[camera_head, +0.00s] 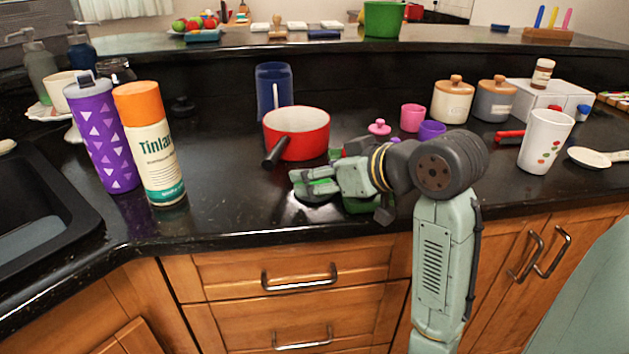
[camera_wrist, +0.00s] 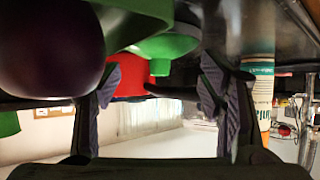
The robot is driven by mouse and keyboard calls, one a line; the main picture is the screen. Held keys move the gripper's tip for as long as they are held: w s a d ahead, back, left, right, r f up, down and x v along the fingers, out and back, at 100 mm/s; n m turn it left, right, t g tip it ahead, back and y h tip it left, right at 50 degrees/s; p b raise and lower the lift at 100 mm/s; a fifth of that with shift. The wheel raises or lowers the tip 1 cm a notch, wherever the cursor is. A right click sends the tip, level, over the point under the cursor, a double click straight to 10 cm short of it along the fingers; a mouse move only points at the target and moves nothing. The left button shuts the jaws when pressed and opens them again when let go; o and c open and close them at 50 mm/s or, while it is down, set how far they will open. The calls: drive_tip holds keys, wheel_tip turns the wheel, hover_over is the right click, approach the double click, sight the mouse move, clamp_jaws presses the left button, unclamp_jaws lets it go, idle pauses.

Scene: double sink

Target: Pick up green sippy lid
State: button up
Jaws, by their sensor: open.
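The green sippy lid (camera_wrist: 170,46) shows in the wrist view, ahead of my fingers, with its small spout (camera_wrist: 160,67) pointing down in that inverted picture. In the head view a dark green disc (camera_head: 313,192), which looks like the lid, lies on the black counter at my fingertips, partly covered by them. My gripper (camera_head: 303,180) is low over the counter, reaching left. In the wrist view its two fingers (camera_wrist: 158,90) are apart with nothing clearly held between them. Whether they touch the lid cannot be told.
Another green item (camera_head: 360,204) sits under my wrist. The red pan (camera_head: 303,133) stands just behind my gripper, its dark handle toward the front left. A purple cup (camera_head: 431,130) and pink lid (camera_head: 379,127) are behind my arm. A spray can (camera_head: 155,150) stands left; counter between is clear.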

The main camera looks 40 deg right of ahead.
drive_tip(key=shift+x, duration=1.2)
drive_tip(key=shift+c, duration=0.5)
drive_tip(key=c, duration=0.9)
